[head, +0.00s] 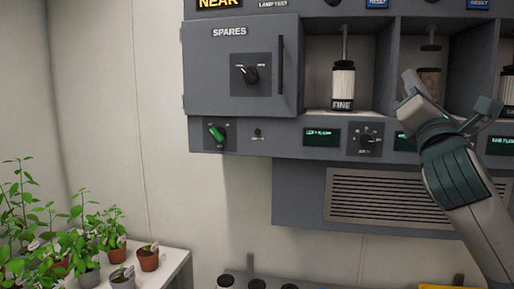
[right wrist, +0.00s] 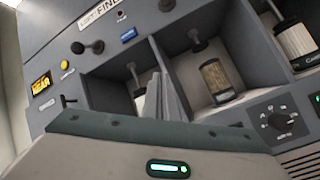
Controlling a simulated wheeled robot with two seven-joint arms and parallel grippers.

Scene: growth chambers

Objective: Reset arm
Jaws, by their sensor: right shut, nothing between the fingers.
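My right gripper (head: 408,88) is raised in front of the grey wall unit (head: 285,145), at the height of its open bays. Its fingers are together and hold nothing. In the right wrist view the shut fingers (right wrist: 158,98) point up toward the bays. The right arm comes in from the lower right in the head view and covers part of the panel below the bays. My left gripper is not in the head view.
A white cartridge marked FINE (head: 343,88) hangs in one bay, with a brown cartridge (head: 429,83) to its right. The SPARES door (head: 240,95) is closed. A green-lit switch (head: 217,134) and a dial (head: 365,139) sit below. Potted plants (head: 148,258) stand at lower left.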

